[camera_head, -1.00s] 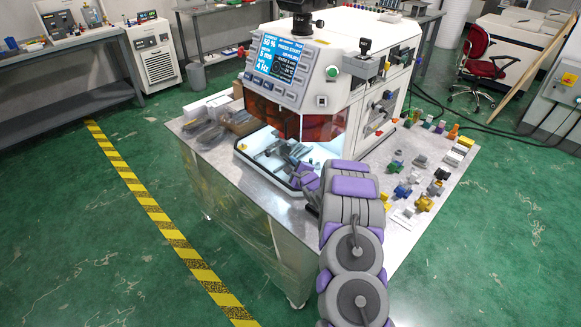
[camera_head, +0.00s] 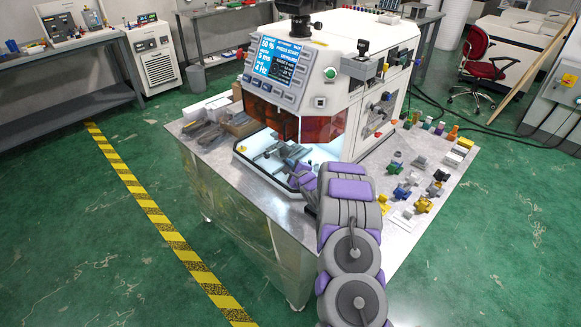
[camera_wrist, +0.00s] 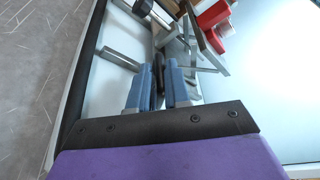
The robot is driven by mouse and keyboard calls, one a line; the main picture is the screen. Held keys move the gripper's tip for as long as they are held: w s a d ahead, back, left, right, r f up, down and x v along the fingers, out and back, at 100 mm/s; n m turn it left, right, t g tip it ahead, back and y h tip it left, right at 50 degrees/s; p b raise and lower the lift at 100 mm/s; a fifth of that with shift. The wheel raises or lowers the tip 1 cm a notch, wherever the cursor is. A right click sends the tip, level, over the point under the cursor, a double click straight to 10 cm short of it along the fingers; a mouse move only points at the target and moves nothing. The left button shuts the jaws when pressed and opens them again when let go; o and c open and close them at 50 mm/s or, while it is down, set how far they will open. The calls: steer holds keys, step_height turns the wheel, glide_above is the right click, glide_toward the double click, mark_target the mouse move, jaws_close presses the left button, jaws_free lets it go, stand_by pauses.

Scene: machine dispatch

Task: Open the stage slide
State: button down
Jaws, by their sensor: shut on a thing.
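The white machine (camera_head: 341,95) has an open bay beneath its amber window (camera_head: 270,119). Grey metal parts of the stage (camera_head: 268,152) show on the bay's light floor. My gripper (camera_head: 293,165) reaches into the bay from the front right and is small there. In the wrist view, the blue-grey fingers of my gripper (camera_wrist: 158,88) are closed on a dark upright bar, which looks like the slide's handle (camera_wrist: 158,72). Metal rods (camera_wrist: 122,59) and a grey bracket (camera_wrist: 205,50) lie just beyond. The fingers hide part of the handle, and how far the slide is out cannot be told.
A dark rim (camera_wrist: 82,75) borders the bay on the left in the wrist view. A red part (camera_wrist: 212,17) sits at its top. Several small coloured parts (camera_head: 405,192) cover the table's right side.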

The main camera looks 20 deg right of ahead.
steer(key=shift+s+f, duration=0.1)
steer(key=shift+f, duration=0.1)
steer(key=shift+s+a, duration=0.15)
steer(key=shift+a, duration=0.15)
steer(key=s+a+p, duration=0.1)
steer(key=a, duration=0.3)
steer(key=s+a, duration=0.2)
steer(key=a, duration=0.3)
steer(key=s+a+p, duration=0.1)
steer(key=s+a, duration=0.1)
steer(key=a, duration=0.3)
steer(key=shift+s+f+p, duration=0.1)
steer(key=shift+s+p, duration=0.05)
steer(key=shift+p, duration=0.2)
steer(key=c, duration=1.2)
jaws_free()
steer(key=shift+w, duration=0.2)
steer(key=shift+o, duration=0.2)
steer(key=shift+s+d, duration=0.1)
steer(key=p+v, duration=0.6)
steer(key=v, duration=1.1)
